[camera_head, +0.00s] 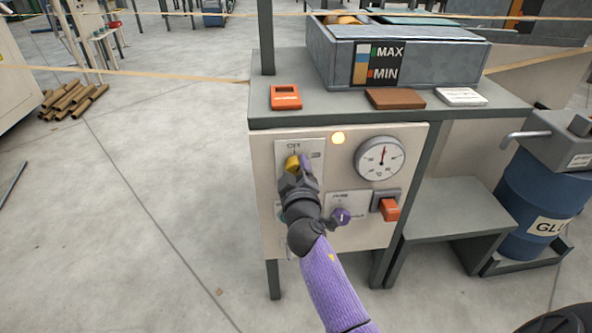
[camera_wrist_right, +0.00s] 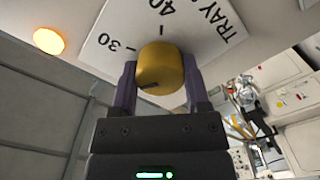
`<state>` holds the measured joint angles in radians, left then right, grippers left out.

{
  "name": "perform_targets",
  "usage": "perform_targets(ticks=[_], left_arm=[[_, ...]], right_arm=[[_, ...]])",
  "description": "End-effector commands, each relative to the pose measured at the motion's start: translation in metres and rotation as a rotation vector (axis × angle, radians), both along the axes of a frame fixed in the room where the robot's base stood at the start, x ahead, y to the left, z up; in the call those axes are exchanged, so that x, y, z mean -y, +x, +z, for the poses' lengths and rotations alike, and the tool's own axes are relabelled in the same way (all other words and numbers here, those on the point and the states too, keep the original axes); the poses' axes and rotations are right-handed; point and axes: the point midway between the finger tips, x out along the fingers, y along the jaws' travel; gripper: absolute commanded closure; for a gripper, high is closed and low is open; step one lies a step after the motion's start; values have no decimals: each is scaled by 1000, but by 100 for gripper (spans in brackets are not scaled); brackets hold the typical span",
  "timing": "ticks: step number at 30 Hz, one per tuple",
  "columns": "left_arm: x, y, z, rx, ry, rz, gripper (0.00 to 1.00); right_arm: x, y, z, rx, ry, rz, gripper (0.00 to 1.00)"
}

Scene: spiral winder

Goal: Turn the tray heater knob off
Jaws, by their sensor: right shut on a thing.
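The tray heater knob (camera_wrist_right: 161,68) is yellow and round, with a dark mark near its rim at the lower left in the right wrist view. It sits on a white dial plate (camera_wrist_right: 200,25) with the numbers 30 and 40 and the word TRAY. My right gripper (camera_wrist_right: 160,75) has one finger on each side of the knob and is shut on it. In the head view the knob (camera_head: 292,163) shows at the panel's upper left, partly covered by my right gripper (camera_head: 299,168). A lamp (camera_head: 338,138) beside the dial glows orange-yellow. My left gripper is out of view.
The cream panel (camera_head: 262,190) also holds a round gauge (camera_head: 380,158), a purple knob (camera_head: 340,216) and an orange switch (camera_head: 390,209). A grey tray (camera_head: 450,62) marked MAX and MIN stands above. A blue drum (camera_head: 540,195) is at the right.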

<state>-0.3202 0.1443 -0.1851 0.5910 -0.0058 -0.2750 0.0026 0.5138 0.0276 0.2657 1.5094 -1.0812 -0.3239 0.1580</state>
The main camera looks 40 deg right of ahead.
Motion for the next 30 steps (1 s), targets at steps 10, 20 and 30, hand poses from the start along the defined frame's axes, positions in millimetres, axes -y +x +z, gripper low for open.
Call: perform_targets(ticks=[10,20,30], left_arm=[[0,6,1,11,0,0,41],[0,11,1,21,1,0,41],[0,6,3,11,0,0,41]], right_arm=[[0,0,0,-143,-231,0,99],[0,0,-1,-222,-356,1,99],[0,0,-2,-244,-392,1,99]])
